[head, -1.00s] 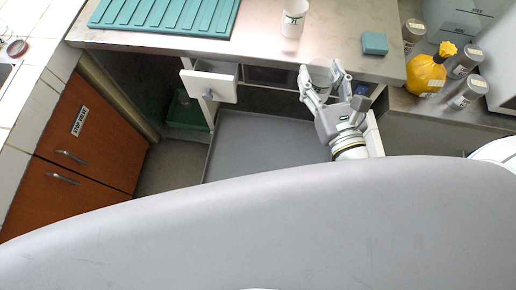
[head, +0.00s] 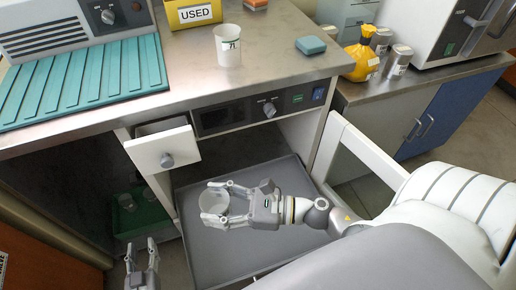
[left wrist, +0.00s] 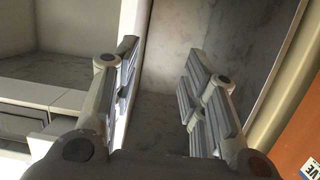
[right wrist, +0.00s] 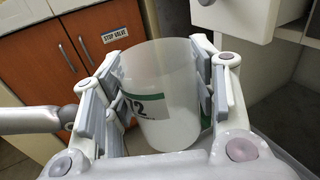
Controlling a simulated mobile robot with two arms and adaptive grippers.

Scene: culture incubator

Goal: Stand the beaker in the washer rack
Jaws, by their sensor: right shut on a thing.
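My right gripper (head: 222,202) is shut on a translucent beaker (head: 214,202), held above the grey tray-like surface (head: 200,270) under the counter. In the right wrist view the beaker (right wrist: 165,95) is upright between the fingers and shows a green-and-white label with dark digits. My left gripper (head: 141,248) is low at the left of the head view, apart from the beaker. In the left wrist view its fingers (left wrist: 158,95) are apart with nothing between them. I cannot tell for sure which thing is the washer rack.
A white drawer (head: 163,148) stands open left of the control panel. A green crate (head: 132,217) with clear items is below it. On the counter are a ribbed teal mat (head: 80,85), a white cup (head: 229,47), a yellow USED box (head: 192,12) and a teal block (head: 311,45).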

